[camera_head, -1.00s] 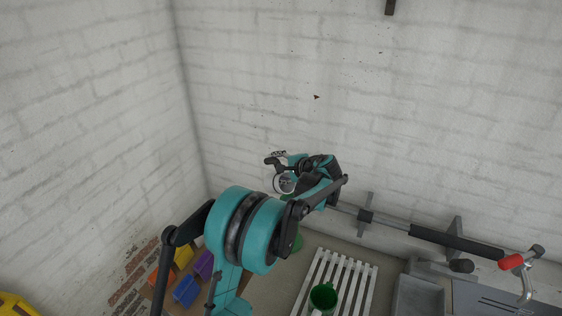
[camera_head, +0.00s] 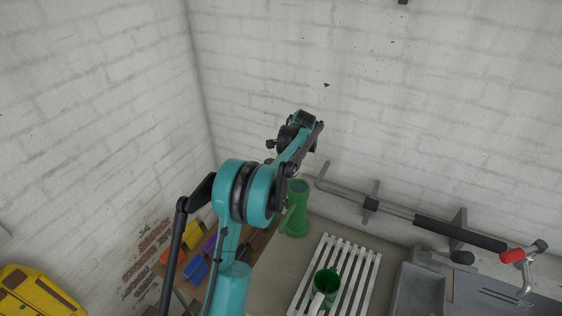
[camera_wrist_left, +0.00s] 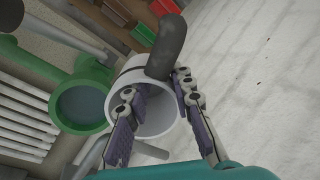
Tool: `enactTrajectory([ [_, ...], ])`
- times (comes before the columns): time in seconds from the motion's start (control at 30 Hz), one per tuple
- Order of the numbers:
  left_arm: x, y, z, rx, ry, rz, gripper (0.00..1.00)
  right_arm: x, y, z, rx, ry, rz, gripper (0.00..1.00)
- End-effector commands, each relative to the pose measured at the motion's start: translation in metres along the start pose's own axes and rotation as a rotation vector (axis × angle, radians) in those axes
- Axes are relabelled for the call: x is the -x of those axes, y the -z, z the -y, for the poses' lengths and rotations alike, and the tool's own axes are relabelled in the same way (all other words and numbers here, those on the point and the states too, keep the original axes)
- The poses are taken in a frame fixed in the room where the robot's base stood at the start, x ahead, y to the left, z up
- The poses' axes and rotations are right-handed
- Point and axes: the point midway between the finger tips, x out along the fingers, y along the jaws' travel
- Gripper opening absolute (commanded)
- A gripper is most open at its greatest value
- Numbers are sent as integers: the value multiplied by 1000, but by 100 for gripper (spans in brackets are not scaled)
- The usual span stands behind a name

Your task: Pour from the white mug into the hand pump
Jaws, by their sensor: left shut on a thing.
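The white mug (camera_wrist_left: 135,78) is in my left gripper (camera_wrist_left: 155,88) in the left wrist view. The fingers are shut on it, and its open mouth faces the wrist camera. A dark rounded bar crosses the mug's rim; I cannot tell what it belongs to. The green hand pump (camera_head: 294,212) stands beside the slatted rack in the head view, partly behind my left arm. Its round open top (camera_wrist_left: 82,106) shows just left of the mug in the wrist view. I cannot tell the gap between them. In the head view, my arm hides the mug. My right gripper is out of view.
A green cup (camera_head: 325,281) stands on the white slatted rack (camera_head: 350,270). A pipe with a black grip (camera_head: 460,234) runs along the wall at right, above a grey basin (camera_head: 418,290). Coloured bins (camera_head: 195,268) stand at left, near a yellow case (camera_head: 38,292).

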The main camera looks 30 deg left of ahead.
Motion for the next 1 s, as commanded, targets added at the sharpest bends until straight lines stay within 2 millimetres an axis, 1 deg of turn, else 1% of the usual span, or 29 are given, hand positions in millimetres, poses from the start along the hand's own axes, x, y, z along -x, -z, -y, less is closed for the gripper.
enactTrajectory([
  [0.17,4,-2,4,3,2,1,0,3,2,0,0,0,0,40],
  [0.7,45,-6,22,5,3,2,0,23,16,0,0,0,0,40],
  [1.0,46,-6,22,5,3,1,0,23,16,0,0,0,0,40],
])
